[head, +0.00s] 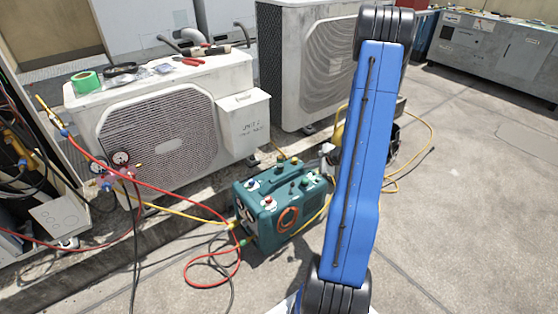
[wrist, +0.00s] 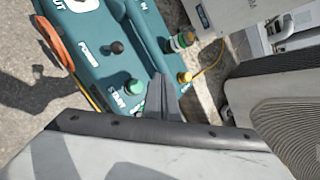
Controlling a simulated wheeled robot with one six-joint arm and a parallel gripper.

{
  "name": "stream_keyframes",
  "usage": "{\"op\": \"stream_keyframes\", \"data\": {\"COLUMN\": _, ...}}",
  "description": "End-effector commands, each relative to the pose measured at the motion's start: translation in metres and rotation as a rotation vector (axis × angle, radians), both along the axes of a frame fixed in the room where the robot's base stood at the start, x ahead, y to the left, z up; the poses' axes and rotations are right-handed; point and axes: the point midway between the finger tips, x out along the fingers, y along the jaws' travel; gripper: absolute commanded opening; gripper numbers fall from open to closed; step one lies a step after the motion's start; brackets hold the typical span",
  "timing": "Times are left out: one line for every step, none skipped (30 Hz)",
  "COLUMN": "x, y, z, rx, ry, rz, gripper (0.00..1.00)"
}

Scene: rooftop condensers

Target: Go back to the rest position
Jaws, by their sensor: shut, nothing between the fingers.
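My gripper (wrist: 160,97) is shut and empty in the wrist view, its narrow fingertips pointing at the teal recovery machine (wrist: 88,45). The fingertips appear over the machine's top panel, close to a green button (wrist: 133,87) and a yellow-based knob (wrist: 184,77); I cannot tell whether they touch it. A black toggle (wrist: 117,47) marked POWER lies further up the panel. In the head view the teal machine (head: 262,215) stands on the roof floor, and my blue arm link blocks the view to its right, so my gripper cannot be made out there.
A white condenser (head: 160,125) with tools and green tape (head: 86,82) on top stands at left. Another condenser (head: 310,60) is behind. Red hose (head: 205,262) and yellow hose (head: 185,213) run near the machine. Open concrete (head: 465,200) lies at right.

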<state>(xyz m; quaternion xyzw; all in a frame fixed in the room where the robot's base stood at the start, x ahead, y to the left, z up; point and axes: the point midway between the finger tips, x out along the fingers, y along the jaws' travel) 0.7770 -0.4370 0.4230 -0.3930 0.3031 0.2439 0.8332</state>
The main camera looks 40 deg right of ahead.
Motion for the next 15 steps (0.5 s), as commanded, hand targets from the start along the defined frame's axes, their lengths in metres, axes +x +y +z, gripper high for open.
{"op": "stream_keyframes", "data": {"x": 0.0, "y": 0.0, "z": 0.0, "rx": 0.0, "ry": 0.0, "rz": 0.0, "gripper": 0.0}}
{"op": "stream_keyframes", "data": {"x": 0.0, "y": 0.0, "z": 0.0, "rx": 0.0, "ry": 0.0, "rz": 0.0, "gripper": 0.0}}
{"op": "stream_keyframes", "data": {"x": 0.0, "y": 0.0, "z": 0.0, "rx": 0.0, "ry": 0.0, "rz": 0.0, "gripper": 0.0}}
{"op": "stream_keyframes", "data": {"x": 0.0, "y": 0.0, "z": 0.0, "rx": 0.0, "ry": 0.0, "rz": 0.0, "gripper": 0.0}}
{"op": "stream_keyframes", "data": {"x": 0.0, "y": 0.0, "z": 0.0, "rx": 0.0, "ry": 0.0, "rz": 0.0, "gripper": 0.0}}
{"op": "stream_keyframes", "data": {"x": 0.0, "y": 0.001, "z": 0.001, "rx": -0.001, "ry": -0.001, "rz": 0.003, "gripper": 0.0}}
{"op": "stream_keyframes", "data": {"x": 0.001, "y": 0.002, "z": 0.002, "rx": -0.003, "ry": -0.002, "rz": 0.007, "gripper": 0.0}}
{"op": "stream_keyframes", "data": {"x": 0.002, "y": 0.004, "z": 0.005, "rx": -0.005, "ry": -0.003, "rz": 0.014, "gripper": 0.0}}
{"op": "stream_keyframes", "data": {"x": 0.004, "y": 0.008, "z": 0.009, "rx": -0.011, "ry": -0.006, "rz": 0.028, "gripper": 0.0}}
{"op": "stream_keyframes", "data": {"x": 0.006, "y": 0.013, "z": 0.014, "rx": -0.016, "ry": -0.01, "rz": 0.044, "gripper": 0.0}}
{"op": "stream_keyframes", "data": {"x": 0.008, "y": 0.018, "z": 0.021, "rx": -0.023, "ry": -0.014, "rz": 0.064, "gripper": 0.0}}
{"op": "stream_keyframes", "data": {"x": 0.011, "y": 0.027, "z": 0.03, "rx": -0.034, "ry": -0.021, "rz": 0.095, "gripper": 0.0}}
{"op": "stream_keyframes", "data": {"x": 0.013, "y": 0.035, "z": 0.039, "rx": -0.043, "ry": -0.026, "rz": 0.121, "gripper": 0.0}}
{"op": "stream_keyframes", "data": {"x": 0.016, "y": 0.044, "z": 0.047, "rx": -0.052, "ry": -0.032, "rz": 0.151, "gripper": 0.0}}
{"op": "stream_keyframes", "data": {"x": 0.018, "y": 0.057, "z": 0.059, "rx": -0.067, "ry": -0.038, "rz": 0.192, "gripper": 0.0}}
